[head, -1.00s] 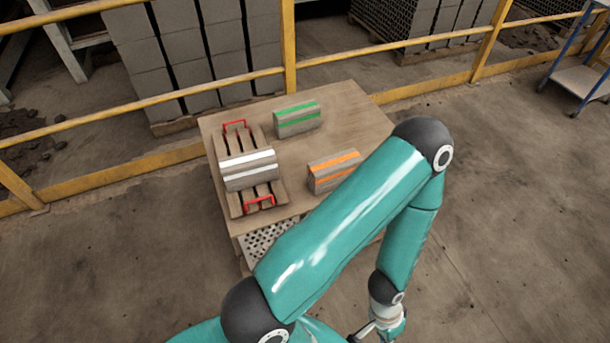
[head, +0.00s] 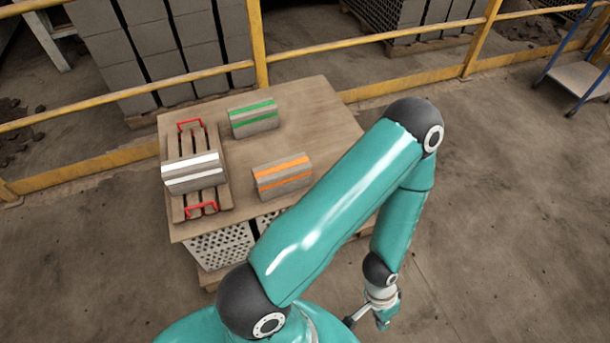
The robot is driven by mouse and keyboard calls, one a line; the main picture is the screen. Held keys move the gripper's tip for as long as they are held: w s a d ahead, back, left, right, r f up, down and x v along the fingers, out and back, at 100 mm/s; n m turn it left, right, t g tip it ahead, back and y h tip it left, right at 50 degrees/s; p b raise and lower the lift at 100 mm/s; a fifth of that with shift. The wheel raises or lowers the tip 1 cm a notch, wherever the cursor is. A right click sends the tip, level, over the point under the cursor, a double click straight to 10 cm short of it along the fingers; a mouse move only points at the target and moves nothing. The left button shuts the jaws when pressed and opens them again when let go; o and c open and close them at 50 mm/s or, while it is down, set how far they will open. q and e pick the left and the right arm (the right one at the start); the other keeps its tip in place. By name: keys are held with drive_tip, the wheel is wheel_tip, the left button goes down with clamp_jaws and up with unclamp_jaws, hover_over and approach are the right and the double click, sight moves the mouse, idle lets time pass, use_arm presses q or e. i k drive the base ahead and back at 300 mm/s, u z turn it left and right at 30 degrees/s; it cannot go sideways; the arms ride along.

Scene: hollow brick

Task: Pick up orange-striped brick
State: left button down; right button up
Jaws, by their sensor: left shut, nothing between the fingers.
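The orange-striped brick (head: 283,177) is a grey block with two orange stripes. It lies on the wooden table (head: 320,110), to the right of the slatted wooden tray, and shows whole beside my teal arm. My left gripper (head: 370,318) is at the bottom of the head view, in front of and to the right of the table, well apart from the brick. It is shut and holds nothing. My right gripper is not in view.
A white-striped brick (head: 193,172) sits on the slatted tray (head: 212,149) with red handles. A green-striped brick (head: 253,119) stands behind. Perforated crates (head: 222,248) are under the tabletop.

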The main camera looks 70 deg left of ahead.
sight(291, 173)
drive_tip(key=z, duration=0.2)
drive_tip(key=i, duration=0.55)
drive_tip(key=u, duration=1.95)
drive_tip(key=i, duration=0.2)
drive_tip(key=u, duration=1.65)
drive_tip(key=i, duration=0.6)
drive_tip(key=z, duration=0.1)
drive_tip(key=k, duration=0.55)
drive_tip(key=u, duration=0.2)
drive_tip(key=i, duration=0.45)
